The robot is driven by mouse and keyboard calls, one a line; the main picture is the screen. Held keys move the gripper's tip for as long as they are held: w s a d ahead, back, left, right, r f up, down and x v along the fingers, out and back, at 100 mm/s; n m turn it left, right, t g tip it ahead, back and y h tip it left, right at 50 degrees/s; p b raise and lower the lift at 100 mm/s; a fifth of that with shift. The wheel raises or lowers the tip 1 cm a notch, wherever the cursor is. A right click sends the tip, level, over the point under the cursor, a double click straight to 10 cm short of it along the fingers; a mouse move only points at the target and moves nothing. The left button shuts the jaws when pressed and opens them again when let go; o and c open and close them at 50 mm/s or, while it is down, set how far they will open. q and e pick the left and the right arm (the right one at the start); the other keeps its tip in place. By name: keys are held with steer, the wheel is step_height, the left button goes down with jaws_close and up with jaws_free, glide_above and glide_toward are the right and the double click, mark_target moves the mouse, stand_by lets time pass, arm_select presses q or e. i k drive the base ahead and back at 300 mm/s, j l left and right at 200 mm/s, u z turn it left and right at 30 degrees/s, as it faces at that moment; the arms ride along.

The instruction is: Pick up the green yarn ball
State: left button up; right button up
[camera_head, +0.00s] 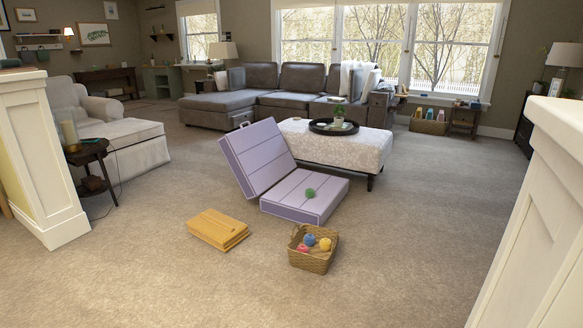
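The green yarn ball (310,192) rests on the flat half of an open purple case (290,203) on the carpet. The case's other half (255,158) stands tilted up behind it on the left. A wicker basket (312,262) stands on the carpet in front of the case and holds several yarn balls, among them a yellow one (325,244) and a blue one (309,239). Neither of my grippers shows in the head view.
Yellow-orange flat boards (218,229) lie left of the basket. A patterned ottoman (362,150) with a dark tray stands behind the case. White half-walls flank the view at left (42,150) and right (540,200). The carpet in front is clear.

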mark_target(310, 192)
steer(key=i+j+u, duration=0.2)
steer(key=i+j, duration=0.25)
steer(key=i+j+u, duration=0.25)
steer(key=i, duration=0.35)
steer(key=i+l+u, duration=0.2)
steer(key=i+l, duration=0.3)
steer(key=i+l+u, duration=0.25)
steer(key=i+l, duration=0.25)
steer(key=l, duration=0.1)
